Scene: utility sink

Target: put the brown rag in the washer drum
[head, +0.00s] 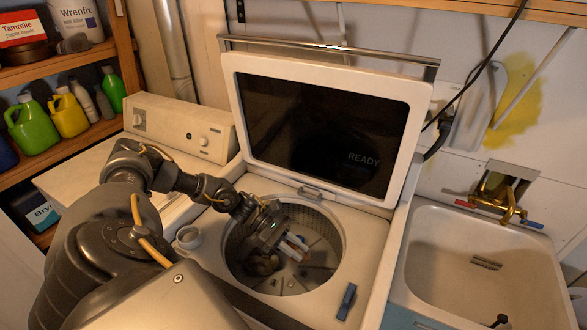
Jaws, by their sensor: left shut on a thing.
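The top-loading washer stands in the middle with its lid (317,125) raised. Its round drum (325,225) is open at the top. My left gripper (293,247) reaches from the left over the rim and points down inside the drum mouth. It is shut on the brown rag (262,265), a dark crumpled bundle at the gripper's lower left, inside the drum's outline. The gripper hides part of the rag and where the fingers meet it. I cannot tell whether the rag touches the drum floor. My right gripper is out of view.
A white cup-like cap (187,237) and a blue object (347,301) sit on the washer top beside the opening. The sink (480,265) with a brass tap (503,205) is at right. Shelves with bottles (70,114) stand at left. The raised lid rises behind the drum.

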